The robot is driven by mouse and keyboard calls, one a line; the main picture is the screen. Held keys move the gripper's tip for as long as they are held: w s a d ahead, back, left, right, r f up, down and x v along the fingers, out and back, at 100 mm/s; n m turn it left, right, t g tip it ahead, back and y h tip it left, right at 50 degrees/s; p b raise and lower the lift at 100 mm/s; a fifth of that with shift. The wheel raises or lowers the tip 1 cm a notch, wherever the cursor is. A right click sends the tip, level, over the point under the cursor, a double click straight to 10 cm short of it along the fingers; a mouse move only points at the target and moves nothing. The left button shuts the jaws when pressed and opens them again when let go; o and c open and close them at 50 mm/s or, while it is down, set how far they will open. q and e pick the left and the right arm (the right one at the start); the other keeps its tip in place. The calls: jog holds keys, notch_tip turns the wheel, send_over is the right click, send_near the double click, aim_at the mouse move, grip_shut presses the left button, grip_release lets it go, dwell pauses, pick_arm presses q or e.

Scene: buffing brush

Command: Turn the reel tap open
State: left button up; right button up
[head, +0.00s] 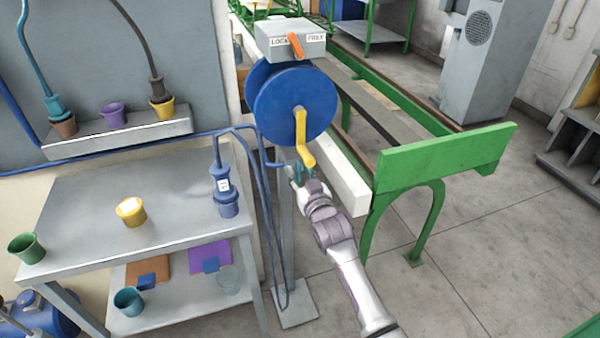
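The blue hose reel (282,105) stands on a post, with a yellow crank (302,138) on its front. My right gripper (298,171) is just below the crank's lower end, beside the post. Small teal parts show at its tip; I cannot tell whether they are its fingers or a tap. No separate tap is clearly visible. The fingers are too small to tell open from shut. My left gripper is not in view.
A blue hose (262,225) hangs left of the post. A grey bench (90,205) at left holds pots and a blue brush handle (223,190). A green-framed rail (445,150) and white beam (345,185) stand close right.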

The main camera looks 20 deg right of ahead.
grip_shut()
jog(key=shift+n, duration=0.3)
jog(key=n+p, duration=0.1)
jog(key=n, duration=0.2)
jog(key=shift+a+n, duration=0.1)
jog(key=shift+n, duration=0.3)
jog(key=n, duration=0.4)
jog(key=shift+a+f+n, duration=0.1)
jog(key=shift+f+n, duration=0.05)
jog(key=shift+n, duration=0.15)
jog(key=n, duration=0.4)
jog(key=shift+f, duration=0.1)
jog(key=shift+a+f+n, duration=0.1)
jog(key=shift+n, duration=2.4)
